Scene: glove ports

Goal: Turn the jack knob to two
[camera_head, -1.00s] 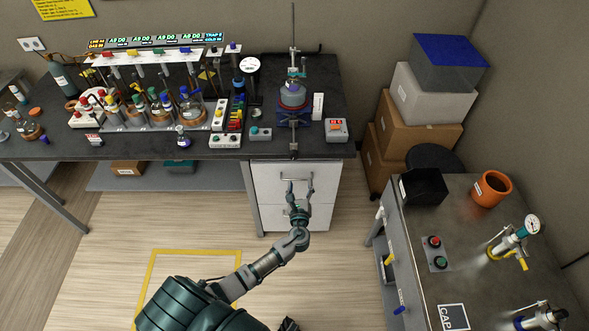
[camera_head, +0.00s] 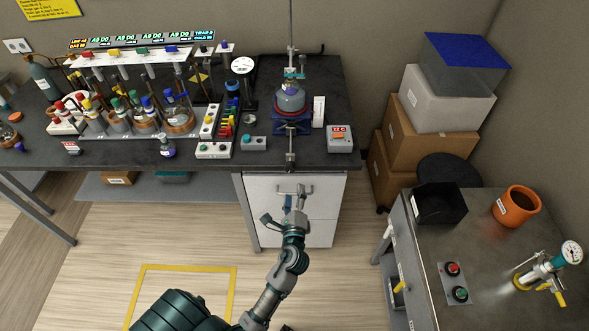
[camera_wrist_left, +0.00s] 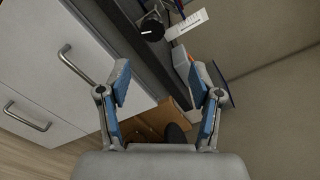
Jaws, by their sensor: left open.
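The lab jack (camera_head: 292,126) is blue and stands near the right end of the black bench, with a round flask (camera_head: 291,100) on it. Its dark knob (camera_head: 291,160) sticks out at the bench's front edge. In the left wrist view the knob (camera_wrist_left: 152,28) is black and round with a white line on its face, at the top. My left gripper (camera_head: 292,199) is below and in front of the knob, before the white drawers. In the wrist view the open left gripper (camera_wrist_left: 163,76) has nothing between its blue-padded fingers. The knob is beyond the fingertips, apart from them. My right gripper is out of view.
White drawers (camera_head: 265,217) with bar handles stand under the bench, close to my left gripper. A red-display box (camera_head: 340,139) sits right of the jack. Glassware crowds the bench's left. A grey side table (camera_head: 480,240) stands at right. Open floor lies between.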

